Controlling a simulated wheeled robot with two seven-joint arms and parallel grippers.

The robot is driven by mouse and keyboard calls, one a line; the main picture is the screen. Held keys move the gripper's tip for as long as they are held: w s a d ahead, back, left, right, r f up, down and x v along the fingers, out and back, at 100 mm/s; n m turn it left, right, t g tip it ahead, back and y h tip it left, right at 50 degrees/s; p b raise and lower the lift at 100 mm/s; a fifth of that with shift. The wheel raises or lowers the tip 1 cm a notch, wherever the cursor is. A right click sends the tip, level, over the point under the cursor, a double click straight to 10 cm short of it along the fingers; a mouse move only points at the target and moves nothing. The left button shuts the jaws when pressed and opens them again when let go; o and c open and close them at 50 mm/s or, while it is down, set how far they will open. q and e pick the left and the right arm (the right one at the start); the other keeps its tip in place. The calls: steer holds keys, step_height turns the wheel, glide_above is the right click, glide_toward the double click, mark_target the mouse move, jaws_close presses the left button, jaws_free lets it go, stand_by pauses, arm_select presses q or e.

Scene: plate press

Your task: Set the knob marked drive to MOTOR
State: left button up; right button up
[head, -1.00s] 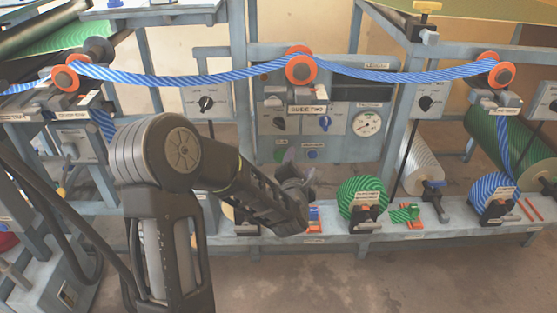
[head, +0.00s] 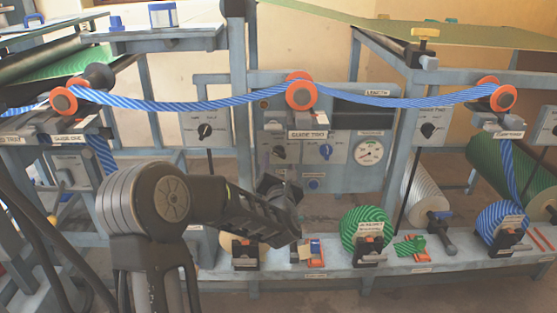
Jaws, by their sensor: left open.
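Several knobs show on the press, and their small labels are too blurred for me to tell which is marked drive. On the middle panel (head: 344,178) are a black knob (head: 279,153) and, to its right, a blue knob (head: 326,151). Another black knob (head: 205,131) is on a plate to the left, and one more black knob (head: 428,130) is on a plate to the right. My left gripper (head: 284,188) is open and empty, in front of the lower left of the middle panel, below its black knob in the picture. My right gripper is not in view.
A round gauge (head: 368,150) sits right of the blue knob, with a blue button (head: 313,184) below the knobs. Blue striped web (head: 190,102) runs over orange-rimmed rollers above. A green striped roll (head: 363,228) and a blue striped roll (head: 502,223) stand along the low bench.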

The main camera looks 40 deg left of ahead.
mark_target(278, 156)
arm_select(q)
steer(key=shift+x, duration=1.95)
jaws_close()
